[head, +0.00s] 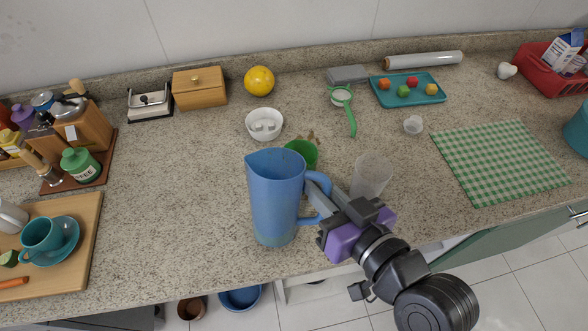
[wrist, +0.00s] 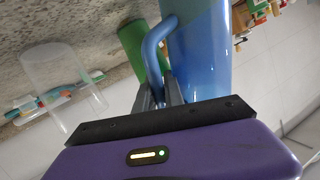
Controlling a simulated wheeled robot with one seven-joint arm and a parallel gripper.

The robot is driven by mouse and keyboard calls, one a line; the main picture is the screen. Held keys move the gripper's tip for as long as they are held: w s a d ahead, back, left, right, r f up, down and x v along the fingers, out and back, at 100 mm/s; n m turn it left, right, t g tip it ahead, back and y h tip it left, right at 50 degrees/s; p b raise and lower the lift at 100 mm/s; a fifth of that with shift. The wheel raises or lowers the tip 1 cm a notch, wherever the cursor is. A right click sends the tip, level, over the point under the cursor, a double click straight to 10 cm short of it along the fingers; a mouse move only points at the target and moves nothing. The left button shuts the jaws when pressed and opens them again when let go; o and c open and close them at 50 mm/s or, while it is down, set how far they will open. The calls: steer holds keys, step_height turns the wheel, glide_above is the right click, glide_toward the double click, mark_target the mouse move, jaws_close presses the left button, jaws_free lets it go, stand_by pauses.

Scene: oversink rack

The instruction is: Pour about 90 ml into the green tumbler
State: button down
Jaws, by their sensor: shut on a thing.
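A blue pitcher (head: 276,205) stands upright in the head view, near the front of the counter. My gripper (head: 322,190) is shut on its handle from the right. In the wrist view the pitcher (wrist: 202,50) and its handle (wrist: 152,50) fill the upper middle, with my gripper (wrist: 166,92) at the handle. I cannot tell whether the pitcher's base touches the counter. The green tumbler (head: 303,152) is just behind the pitcher and partly hidden by it. It also shows in the wrist view (wrist: 132,42), left of the handle. The liquid inside either one is not visible.
A clear glass (head: 371,177) stands close right of my gripper. A green strainer (head: 346,105) lies farther back. The counter (head: 180,190) left of the pitcher is clear.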

mark_target(288, 202)
steer(key=shift+s+f+n+t+b, duration=0.3)
steer(key=shift+s+f+t+b, duration=0.3)
steer(key=shift+b, duration=1.2)
steer(key=shift+s+a+r+n+t+y+b, duration=0.15)
steer(key=shift+s+r+n+t+b, duration=0.25)
steer(key=shift+r+b, duration=0.3)
steer(key=shift+s+a+r+n+t+y+b, duration=0.15)
steer(key=shift+s+r+n+t+b, duration=0.15)
steer(key=shift+r+t+b, duration=0.3)
